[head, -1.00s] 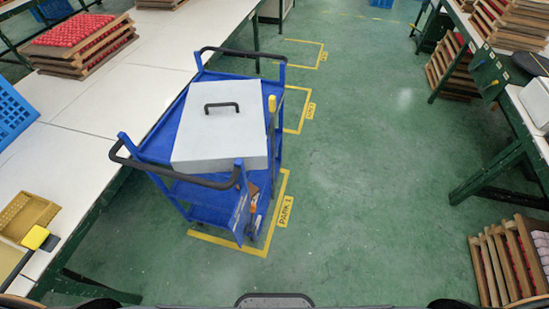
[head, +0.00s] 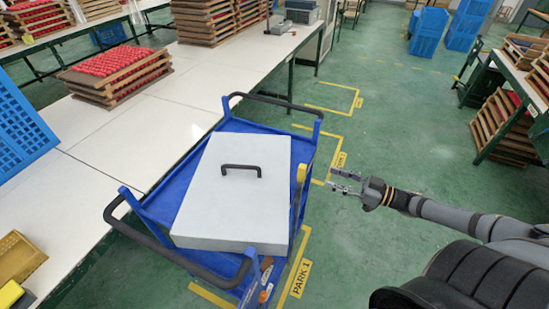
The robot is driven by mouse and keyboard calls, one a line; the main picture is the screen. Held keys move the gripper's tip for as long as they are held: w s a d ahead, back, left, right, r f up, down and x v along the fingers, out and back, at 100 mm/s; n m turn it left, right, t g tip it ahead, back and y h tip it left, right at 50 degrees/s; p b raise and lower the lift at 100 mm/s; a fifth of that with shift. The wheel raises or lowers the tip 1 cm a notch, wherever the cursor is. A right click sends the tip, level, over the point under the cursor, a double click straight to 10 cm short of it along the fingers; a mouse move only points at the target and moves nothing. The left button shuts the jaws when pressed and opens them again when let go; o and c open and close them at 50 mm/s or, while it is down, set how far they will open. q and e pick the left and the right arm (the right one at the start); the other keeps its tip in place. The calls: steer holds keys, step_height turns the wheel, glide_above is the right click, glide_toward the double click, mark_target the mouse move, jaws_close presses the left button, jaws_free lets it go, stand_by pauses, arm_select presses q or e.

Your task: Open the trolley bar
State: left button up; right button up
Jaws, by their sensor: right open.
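The blue trolley (head: 178,194) stands beside the long white table, with a black push handle at each end. A grey box-like lid (head: 215,205) with a black handle lies on its top. On the trolley's right side an upright bar with a yellow grip (head: 301,173) stands near the lid's edge; its lower part is hard to make out. My right gripper (head: 332,180) comes in from the right, open and empty. It points left towards the yellow grip and appears apart from it. My left gripper is out of view.
The white table (head: 120,152) runs along the trolley's left, with stacked wooden trays (head: 115,75) and a blue crate (head: 18,125). Yellow floor marks and a PARK 1 label (head: 300,278) lie beside the trolley.

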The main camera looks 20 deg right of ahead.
mark_target(302, 168)
steer(key=shift+y, duration=0.3)
steer(key=b+x, duration=0.2)
steer(key=x, duration=0.1)
steer(key=b+x, duration=0.2)
steer(key=x, duration=0.1)
steer(key=a+b+x, duration=0.1)
steer(key=b+x, duration=0.1)
steer(key=x, duration=0.2)
steer(key=shift+s+r, duration=0.25)
steer(key=shift+s, duration=0.05)
steer(key=shift+w+a+r+b, duration=0.2)
steer(key=shift+w+a+b, duration=0.05)
steer(key=shift+a+b, duration=0.1)
steer(key=shift+d, duration=0.1)
steer(key=shift+c, duration=0.6)
jaws_close()
